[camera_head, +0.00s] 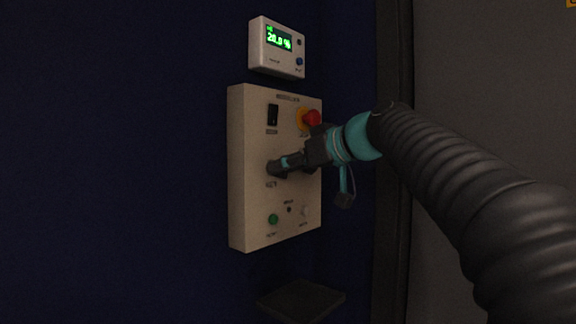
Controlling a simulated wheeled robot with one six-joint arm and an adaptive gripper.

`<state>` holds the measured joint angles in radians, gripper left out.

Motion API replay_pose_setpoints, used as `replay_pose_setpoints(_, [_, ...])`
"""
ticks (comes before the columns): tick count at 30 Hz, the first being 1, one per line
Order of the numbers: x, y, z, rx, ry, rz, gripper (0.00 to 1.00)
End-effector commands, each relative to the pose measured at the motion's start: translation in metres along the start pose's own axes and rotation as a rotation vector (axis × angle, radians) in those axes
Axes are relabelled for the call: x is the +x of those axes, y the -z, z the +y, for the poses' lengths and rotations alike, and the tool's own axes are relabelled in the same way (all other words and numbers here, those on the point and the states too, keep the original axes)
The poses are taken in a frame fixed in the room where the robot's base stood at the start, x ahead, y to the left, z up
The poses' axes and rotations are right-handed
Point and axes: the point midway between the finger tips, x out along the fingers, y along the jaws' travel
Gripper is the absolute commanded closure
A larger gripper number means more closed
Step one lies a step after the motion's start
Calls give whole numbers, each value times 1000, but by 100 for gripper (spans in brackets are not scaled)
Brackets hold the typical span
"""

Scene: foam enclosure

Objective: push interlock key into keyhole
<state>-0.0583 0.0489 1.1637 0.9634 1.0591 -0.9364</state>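The beige control panel (250,215) is fixed upright on the dark blue wall. My gripper (280,166) reaches in from the right, its tip at the panel's middle left, above a small label. A dark rounded part (273,168) shows at the tip, close against or touching the panel face; I cannot tell whether it is the interlock key, the keyhole or a fingertip. No key can be made out separately. The keyhole is not clearly seen and may be hidden by the gripper. The finger gap is too small and dark to judge.
Above my gripper are a black switch (272,115) and a red emergency button (312,118). Below are a green button (273,219) and a pale button (304,211). A display unit (277,50) hangs above the panel; a dark shelf (301,300) lies below.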

Motion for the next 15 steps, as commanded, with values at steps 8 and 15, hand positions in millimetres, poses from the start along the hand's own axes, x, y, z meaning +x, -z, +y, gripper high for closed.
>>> replay_pose_setpoints(8, [-1,0,0,0,0,0,62])
replay_pose_setpoints(15, [-28,0,1,-1,-3,1,62])
